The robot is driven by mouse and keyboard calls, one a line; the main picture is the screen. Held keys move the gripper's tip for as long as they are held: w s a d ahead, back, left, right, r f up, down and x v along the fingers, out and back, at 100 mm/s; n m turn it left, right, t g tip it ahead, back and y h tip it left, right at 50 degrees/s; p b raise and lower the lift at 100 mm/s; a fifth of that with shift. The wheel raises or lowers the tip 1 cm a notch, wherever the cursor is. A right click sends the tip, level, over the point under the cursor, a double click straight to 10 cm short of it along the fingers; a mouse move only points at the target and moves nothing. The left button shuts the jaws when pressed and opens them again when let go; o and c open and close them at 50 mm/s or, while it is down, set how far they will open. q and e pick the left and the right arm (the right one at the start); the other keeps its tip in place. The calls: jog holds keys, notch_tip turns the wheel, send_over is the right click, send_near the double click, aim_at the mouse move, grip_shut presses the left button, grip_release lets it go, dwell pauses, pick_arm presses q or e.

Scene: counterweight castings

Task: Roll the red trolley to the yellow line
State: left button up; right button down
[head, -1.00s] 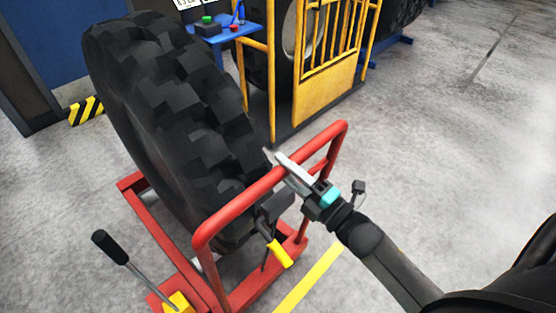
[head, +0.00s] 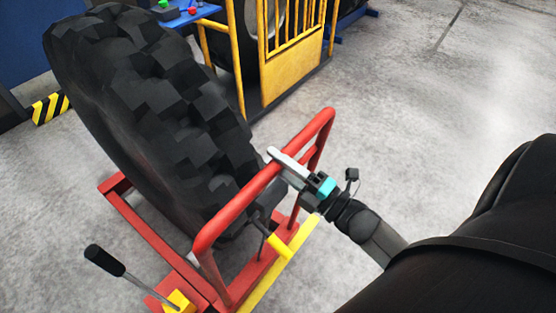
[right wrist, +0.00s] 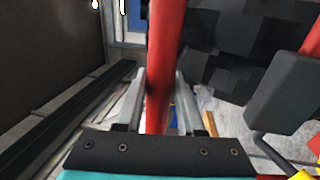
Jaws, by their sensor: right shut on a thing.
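The red trolley (head: 222,218) stands in the middle of the head view with a large black tyre (head: 150,110) upright on it. My right gripper (head: 287,163) is shut on the trolley's top handle bar, near its right end. In the right wrist view the red bar (right wrist: 164,50) runs between the two fingers. The yellow line (head: 308,232) on the floor shows along the near edge of the trolley's base, which appears to meet or partly cover it. My left gripper is not in view.
A black-handled lever (head: 105,260) rises at the trolley's left corner. A yellow cage (head: 292,65) stands behind, with a blue table (head: 190,15) beside it. A striped black-and-yellow block (head: 50,107) is at left. The grey floor at right is clear.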

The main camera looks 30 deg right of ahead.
jog(key=shift+w+r, duration=0.3)
jog(key=shift+r, duration=0.35)
jog(key=c, duration=0.8)
grip_release()
jog(key=shift+o, duration=1.4)
jog(key=shift+f, duration=0.25)
jog(key=shift+s, duration=0.1)
jog(key=b+v, duration=0.1)
jog(key=v, duration=1.4)
